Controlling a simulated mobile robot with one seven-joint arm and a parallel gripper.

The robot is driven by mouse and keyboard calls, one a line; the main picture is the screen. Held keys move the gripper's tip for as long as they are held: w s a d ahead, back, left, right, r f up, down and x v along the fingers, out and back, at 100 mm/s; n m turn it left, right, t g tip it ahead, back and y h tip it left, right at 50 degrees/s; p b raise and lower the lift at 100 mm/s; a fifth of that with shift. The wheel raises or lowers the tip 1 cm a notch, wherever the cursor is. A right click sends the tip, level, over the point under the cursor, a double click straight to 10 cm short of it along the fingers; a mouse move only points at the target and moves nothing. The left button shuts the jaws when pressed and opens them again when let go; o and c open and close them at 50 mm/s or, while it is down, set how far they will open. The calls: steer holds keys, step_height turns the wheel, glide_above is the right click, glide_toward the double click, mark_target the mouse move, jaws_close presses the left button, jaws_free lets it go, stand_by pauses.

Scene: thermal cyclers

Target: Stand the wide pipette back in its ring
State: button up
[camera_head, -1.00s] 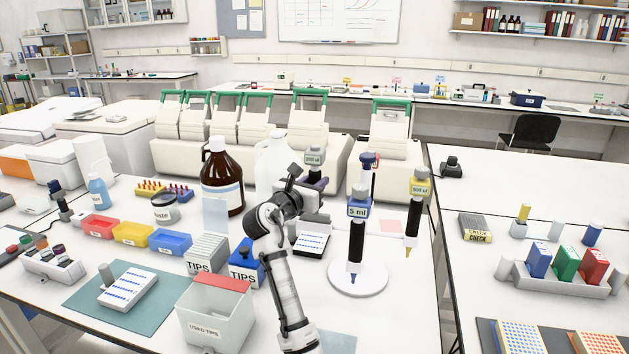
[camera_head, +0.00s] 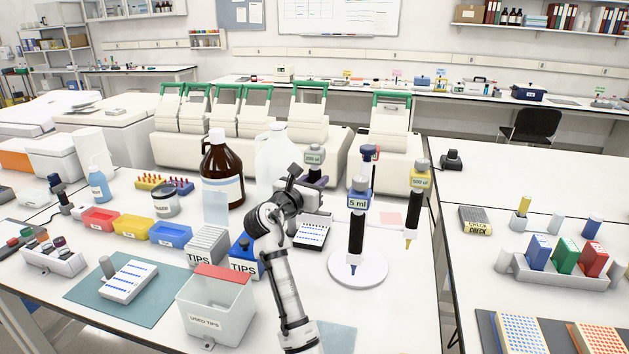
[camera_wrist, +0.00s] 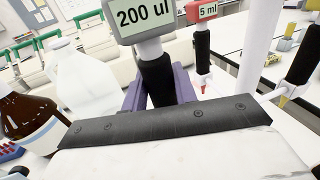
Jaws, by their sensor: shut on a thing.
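My gripper (camera_head: 316,184) is shut on a pipette with a grey head labelled 200 ul (camera_head: 313,158). In the wrist view the held 200 ul pipette (camera_wrist: 156,75) has its dark body upright between purple fingers, and its lower end is hidden. The pipette stand has a round white base (camera_head: 372,277) to the right of my gripper. It carries a blue 5 ml pipette (camera_head: 357,215), a yellow 500 ul pipette (camera_head: 416,205) and a partly hidden pipette (camera_head: 369,152) behind. The last looks red-labelled 5 ml in the wrist view (camera_wrist: 204,45). A thin white arm (camera_head: 338,221) reaches left from the stand.
A brown bottle (camera_head: 222,165) and a white jug (camera_head: 273,155) stand left of my gripper. Tip boxes (camera_head: 207,245) and a used-tips bin (camera_head: 215,312) are nearer. Green-handled cyclers (camera_head: 310,130) line the back. Bench right of the stand base is clear.

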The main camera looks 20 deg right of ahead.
steer(key=o, duration=0.7)
steer(key=shift+f, duration=0.1)
steer(key=b+v, duration=0.4)
steer(key=v, duration=0.9)
steer(key=shift+s+a, duration=0.25)
steer(key=shift+a, duration=0.05)
